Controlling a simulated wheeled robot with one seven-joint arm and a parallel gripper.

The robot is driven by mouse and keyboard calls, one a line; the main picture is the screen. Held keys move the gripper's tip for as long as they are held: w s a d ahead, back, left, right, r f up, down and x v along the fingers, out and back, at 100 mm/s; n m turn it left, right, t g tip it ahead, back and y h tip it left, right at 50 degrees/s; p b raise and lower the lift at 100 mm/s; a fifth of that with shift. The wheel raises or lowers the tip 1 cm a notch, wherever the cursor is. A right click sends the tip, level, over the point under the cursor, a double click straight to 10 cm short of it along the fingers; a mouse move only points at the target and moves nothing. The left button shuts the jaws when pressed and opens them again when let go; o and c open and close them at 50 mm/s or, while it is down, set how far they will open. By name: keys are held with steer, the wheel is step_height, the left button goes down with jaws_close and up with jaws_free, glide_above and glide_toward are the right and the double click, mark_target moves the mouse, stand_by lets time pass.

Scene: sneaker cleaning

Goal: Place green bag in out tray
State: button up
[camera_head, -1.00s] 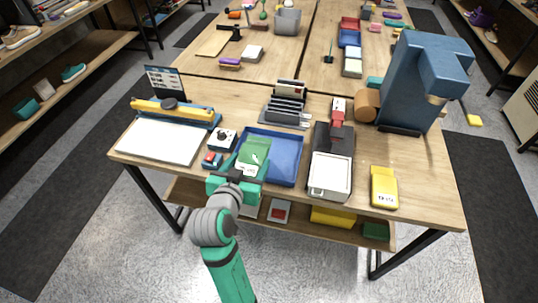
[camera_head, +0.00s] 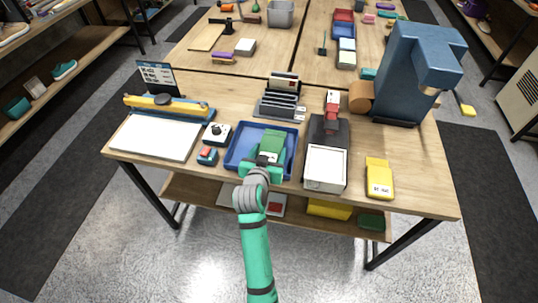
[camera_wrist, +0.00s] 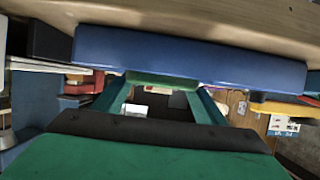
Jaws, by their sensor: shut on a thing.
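The green bag (camera_head: 273,143) is held over the inside of the blue tray (camera_head: 238,158) at the near middle of the table. My gripper (camera_head: 264,163) is shut on the near end of the bag, at the tray's near edge. In the wrist view, my two green fingers flank a thin strip of the green bag (camera_wrist: 162,80), and the blue tray wall (camera_wrist: 190,55) spans the top. I cannot tell whether the bag touches the tray floor.
A black-and-white device (camera_head: 325,165) stands close right of the tray, with a yellow device (camera_head: 379,178) beyond. A small red-and-blue item (camera_head: 207,156) and a white box with a black knob (camera_head: 216,134) stand left. A card rack (camera_head: 281,103) stands behind.

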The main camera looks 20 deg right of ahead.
steer(key=shift+a+f, duration=0.1)
steer(key=shift+f, duration=0.75)
steer(key=shift+s+f, duration=0.1)
steer(key=o, duration=1.2)
steer(key=shift+c, duration=0.2)
